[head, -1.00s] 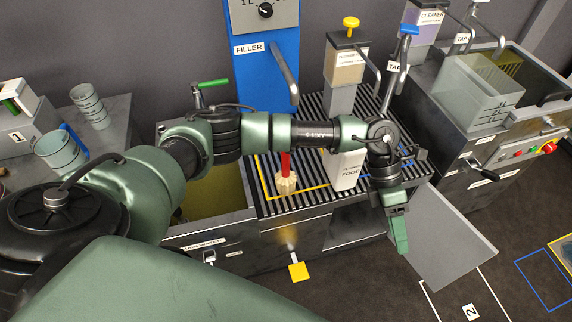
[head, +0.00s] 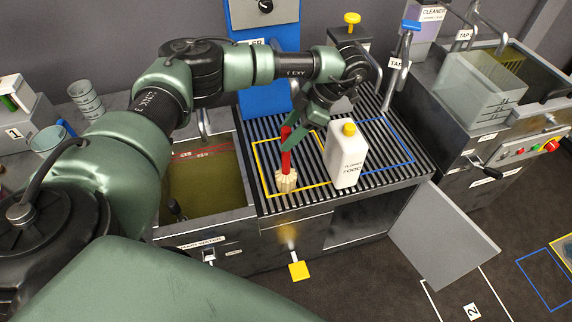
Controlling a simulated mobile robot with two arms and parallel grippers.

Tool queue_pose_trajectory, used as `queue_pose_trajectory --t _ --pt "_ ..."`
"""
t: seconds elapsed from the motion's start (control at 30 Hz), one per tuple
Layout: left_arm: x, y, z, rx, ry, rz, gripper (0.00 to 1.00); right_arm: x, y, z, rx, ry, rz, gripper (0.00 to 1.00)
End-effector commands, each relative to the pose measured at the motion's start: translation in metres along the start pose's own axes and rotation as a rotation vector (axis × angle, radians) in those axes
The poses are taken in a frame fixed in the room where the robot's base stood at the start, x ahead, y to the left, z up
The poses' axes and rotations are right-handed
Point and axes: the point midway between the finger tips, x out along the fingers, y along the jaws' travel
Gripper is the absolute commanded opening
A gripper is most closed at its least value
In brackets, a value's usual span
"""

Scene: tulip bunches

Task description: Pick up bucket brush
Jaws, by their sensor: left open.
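The bucket brush (head: 286,180) stands upright on the slatted rack inside the yellow outline, with a red handle and pale bristles at the bottom. My left gripper (head: 291,146) reaches down from above at the brush's red handle. Its green fingers are open and overlap the handle in the picture; I cannot tell whether they touch it. Part of the handle is hidden behind the fingers. My right gripper is not in view.
A white bottle with a yellow cap (head: 347,157) stands just right of the brush. A tank of yellowish liquid (head: 205,185) lies to the left. A grey door (head: 443,235) hangs open at front right.

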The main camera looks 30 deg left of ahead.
Motion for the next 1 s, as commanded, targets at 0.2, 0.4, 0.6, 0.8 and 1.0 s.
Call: queue_pose_trajectory --t 0.2,0.4,0.6,0.8,1.0 --pt "0.036 0.003 -0.001 0.001 0.001 -0.001 0.49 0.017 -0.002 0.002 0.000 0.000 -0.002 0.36" --pt "0.039 0.003 -0.002 0.001 0.000 -0.001 0.49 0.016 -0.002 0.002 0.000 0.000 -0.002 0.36" --pt "0.039 0.003 -0.002 0.001 -0.001 -0.001 0.13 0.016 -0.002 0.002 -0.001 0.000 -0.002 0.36" --pt "0.039 0.003 -0.002 0.001 -0.001 -0.001 0.00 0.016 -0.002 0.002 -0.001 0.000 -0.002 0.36" --pt "0.039 0.003 -0.002 0.001 -0.001 -0.001 0.00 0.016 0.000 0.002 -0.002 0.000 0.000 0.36"
